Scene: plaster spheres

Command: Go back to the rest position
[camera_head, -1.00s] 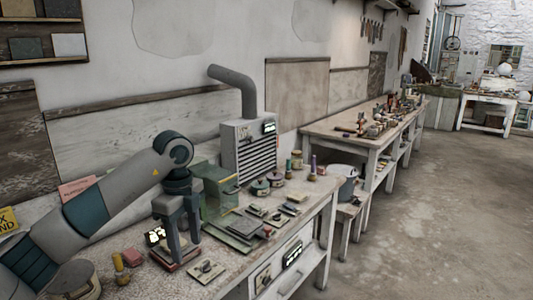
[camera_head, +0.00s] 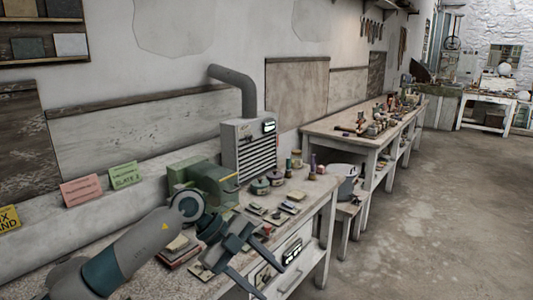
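My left gripper (camera_head: 271,281) reaches in from the lower left over the front edge of the near workbench (camera_head: 322,196). Its two fingers are spread apart and point to the lower right, with nothing held between them. The gripper is open. My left arm covers part of the bench top at the lower left. My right gripper is not in view.
A green machine (camera_head: 205,180) and a grey vented unit (camera_head: 250,150) with a bent pipe stand at the bench's back. Small tiles (camera_head: 290,207), pots (camera_head: 260,187) and a stack of slabs (camera_head: 180,250) lie around. Floor at right (camera_head: 420,220) is clear.

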